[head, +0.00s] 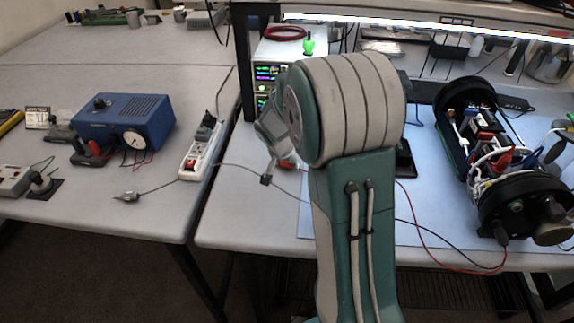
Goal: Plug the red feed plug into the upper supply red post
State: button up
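My green and grey arm (350,120) stands in the middle of the head view and hides much of the bench behind it. A red lead (440,240) runs from the lower end of the open cylinder (490,150) up behind my arm. A small red piece (287,164) shows just left of my arm; I cannot tell whether it is the red feed plug.
A black lead (430,229) also runs behind my arm. A white power strip (203,150) and a blue box with a gauge (125,120) are on the left bench. A red cable coil (283,33) lies on top of the supply. A gap separates the benches.

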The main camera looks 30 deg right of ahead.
jog(key=shift+r, duration=0.4)
notch_tip(320, 180, up, 2)
jog(key=shift+r, duration=0.25)
jog(key=s+a+r, duration=0.3)
jog(key=s+r, duration=0.6)
jog(key=s, duration=0.4)
jog(key=shift+s+r, duration=0.35)
jog(key=w+d+m+t+y, duration=0.2)
jog(key=w+d+m+y, duration=0.9)
jog(key=w+d+m, duration=0.3)
jog(key=w+d, duration=0.1)
jog(key=w, duration=0.1)
jog(key=shift+w+d+f+m, duration=0.15)
jog(key=shift+w+f+m, duration=0.15)
jog(key=shift+w+m, duration=0.1)
